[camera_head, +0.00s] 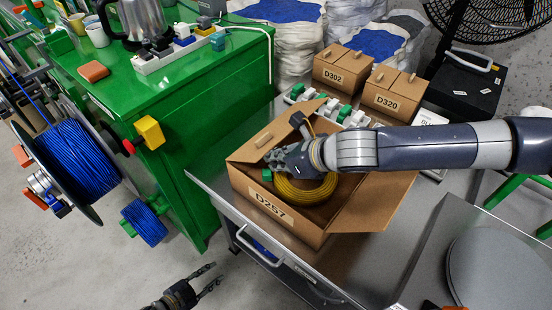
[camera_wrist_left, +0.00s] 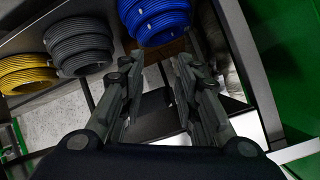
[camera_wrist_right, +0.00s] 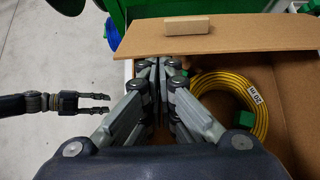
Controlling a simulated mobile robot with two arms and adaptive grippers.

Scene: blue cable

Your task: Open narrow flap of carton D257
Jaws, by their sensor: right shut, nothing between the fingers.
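Carton D257 (camera_head: 270,209) stands on a metal worktop, its top largely uncovered. A flap with a wooden block (camera_head: 263,140) rises along its back-left side. This flap (camera_wrist_right: 225,37) also crosses the top of the right wrist view. Another flap (camera_head: 378,207) leans outward on the right. A yellow cable coil (camera_head: 310,192) lies inside. My right gripper (camera_head: 272,160) is shut and empty over the carton opening. In the right wrist view its fingertips (camera_wrist_right: 160,65) meet the flap's lower edge; contact cannot be told. My left gripper (camera_head: 213,280) is open and empty, low beside the worktop.
Cartons D302 (camera_head: 342,70) and D320 (camera_head: 394,94) stand behind. A green bench (camera_head: 230,100) is left of the carton, with a blue cable reel (camera_head: 75,158) beside it. In the left wrist view, yellow, grey and blue coils (camera_wrist_left: 160,20) lie close above the left gripper.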

